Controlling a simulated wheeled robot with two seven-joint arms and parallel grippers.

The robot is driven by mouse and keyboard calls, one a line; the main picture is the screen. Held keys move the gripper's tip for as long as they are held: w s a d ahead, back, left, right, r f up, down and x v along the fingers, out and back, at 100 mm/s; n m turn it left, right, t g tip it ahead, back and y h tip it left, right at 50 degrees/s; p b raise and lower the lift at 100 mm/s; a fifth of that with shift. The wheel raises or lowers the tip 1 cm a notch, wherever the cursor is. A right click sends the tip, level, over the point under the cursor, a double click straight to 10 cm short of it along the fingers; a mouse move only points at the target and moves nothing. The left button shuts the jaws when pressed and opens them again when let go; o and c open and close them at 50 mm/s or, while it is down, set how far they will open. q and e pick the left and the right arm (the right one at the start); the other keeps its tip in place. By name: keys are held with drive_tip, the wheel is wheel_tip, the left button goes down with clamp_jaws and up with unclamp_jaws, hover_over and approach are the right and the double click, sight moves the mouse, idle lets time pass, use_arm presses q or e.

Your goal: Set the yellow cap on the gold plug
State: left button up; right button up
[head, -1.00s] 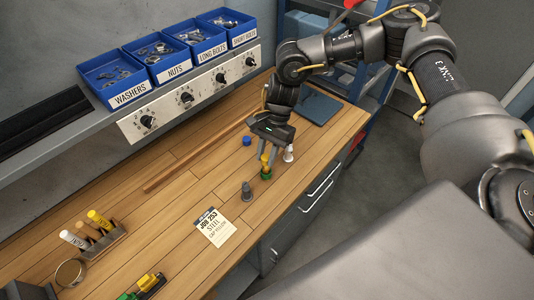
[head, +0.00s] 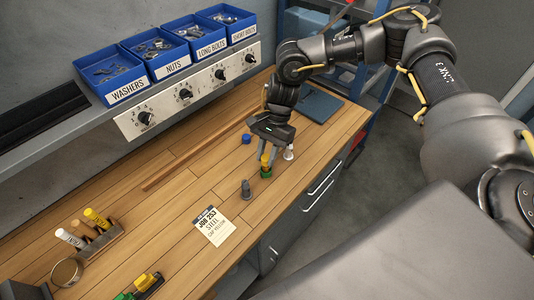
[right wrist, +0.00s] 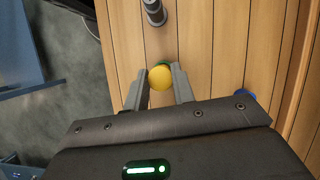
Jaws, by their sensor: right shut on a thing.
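My right gripper (head: 266,153) is shut on a yellow cap (right wrist: 160,77), whose round top shows between the fingertips in the right wrist view. In the head view the yellow cap (head: 265,159) is partly hidden by the fingers. A green piece (head: 266,174) is right below it on the bench; I cannot tell if they touch. I cannot make out a separate gold plug; one may be hidden under the cap. A grey plug (head: 246,189) stands upright nearby, and it also shows in the right wrist view (right wrist: 154,12). My left gripper is not in view.
A blue cap (head: 246,139) and a white piece (head: 289,153) are near the gripper. A job card (head: 213,226) reads steel, cap yellow. A marker holder (head: 98,243) and a round tin (head: 67,272) are at the left. Blue bins (head: 158,62) line the shelf.

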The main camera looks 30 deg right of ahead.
drive_tip(key=shift+f+b, duration=0.15)
drive_tip(key=shift+b, duration=0.2)
idle(0.5)
drive_tip(key=o, duration=1.5)
drive_tip(key=shift+r+p, duration=1.75)
drive_tip(key=shift+r, duration=1.8)
